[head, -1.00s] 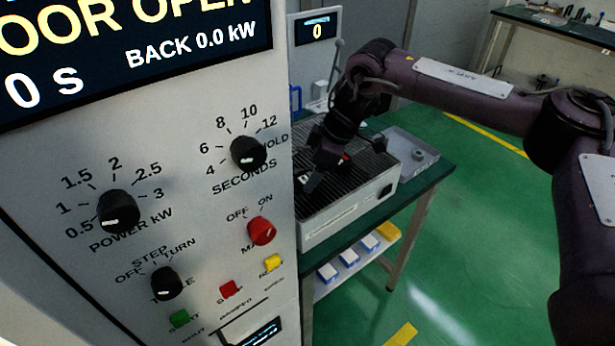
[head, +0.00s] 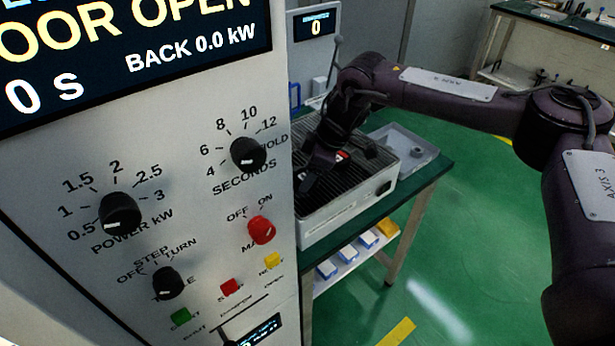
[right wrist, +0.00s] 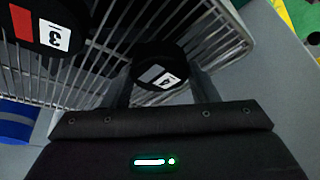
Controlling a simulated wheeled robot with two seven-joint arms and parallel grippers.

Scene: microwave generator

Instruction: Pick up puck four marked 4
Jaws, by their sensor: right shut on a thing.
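Puck four (right wrist: 153,72), a black round puck with a grey and white label marked 4, is between the fingers of my right gripper (right wrist: 160,84) in the right wrist view. The gripper is shut on it, above or at the wire rack; the gap below cannot be told. In the head view the right gripper (head: 311,176) is over the ribbed top of the grey box, and puck four cannot be made out there. My left gripper is not in view.
Puck three (right wrist: 42,28), black with a red and white label, lies left on the rack (right wrist: 97,62). The microwave panel (head: 205,205) with knobs stands close at left. A grey tray (head: 421,152) is at the right end of the green bench (head: 437,171). Green floor is open at right.

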